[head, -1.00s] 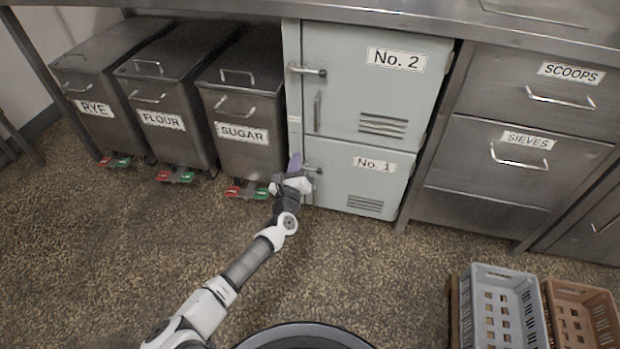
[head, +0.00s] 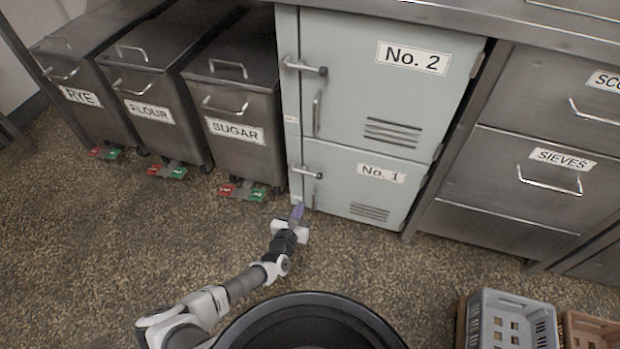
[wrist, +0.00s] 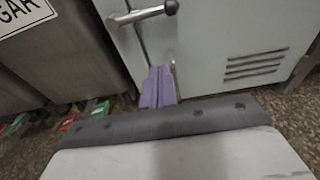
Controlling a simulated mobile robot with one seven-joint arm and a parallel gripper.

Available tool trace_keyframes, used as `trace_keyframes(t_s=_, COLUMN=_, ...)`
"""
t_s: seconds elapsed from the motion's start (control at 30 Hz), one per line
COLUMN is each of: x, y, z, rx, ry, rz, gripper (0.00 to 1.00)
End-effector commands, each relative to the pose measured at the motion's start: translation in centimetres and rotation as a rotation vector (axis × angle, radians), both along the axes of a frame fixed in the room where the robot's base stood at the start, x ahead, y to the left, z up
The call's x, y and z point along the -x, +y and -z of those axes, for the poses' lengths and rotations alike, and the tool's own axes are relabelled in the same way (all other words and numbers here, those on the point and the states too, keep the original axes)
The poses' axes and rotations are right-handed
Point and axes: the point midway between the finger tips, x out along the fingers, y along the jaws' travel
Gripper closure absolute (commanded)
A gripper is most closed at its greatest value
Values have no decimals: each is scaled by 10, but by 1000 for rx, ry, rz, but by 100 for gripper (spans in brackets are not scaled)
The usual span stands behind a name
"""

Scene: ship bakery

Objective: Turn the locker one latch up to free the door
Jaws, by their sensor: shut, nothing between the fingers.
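The No. 1 locker door (head: 345,190) is the lower of two pale green doors and looks closed. Its latch (head: 306,173) is a short metal bar at the door's upper left, lying roughly level across the door edge. The latch also shows at the top of the wrist view (wrist: 142,16), with a round knob at its right end. My gripper (head: 297,210) is in front of the door's lower left, below the latch and apart from it. In the wrist view its purple fingers (wrist: 158,86) are together and empty, covering part of the door's upright handle.
The No. 2 door (head: 385,110) above has its own level latch (head: 305,67). The sugar bin (head: 237,155) with foot pedals (head: 242,190) stands close on the left. Sieves drawers are on the right; a grey crate (head: 510,322) is at front right. The floor before the locker is clear.

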Motion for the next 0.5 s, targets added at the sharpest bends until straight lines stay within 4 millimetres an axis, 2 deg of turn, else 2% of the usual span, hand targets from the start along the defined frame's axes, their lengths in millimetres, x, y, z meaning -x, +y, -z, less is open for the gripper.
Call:
trace_keyframes(t_s=0.27, x=-6, y=-2, z=1, rx=2, ry=-2, rz=0, gripper=100)
trace_keyframes(t_s=0.37, x=-17, y=-6, z=4, rx=1, ry=-2, rz=1, gripper=100)
trace_keyframes(t_s=0.5, x=-42, y=-16, z=9, rx=2, ry=-2, rz=2, gripper=100)
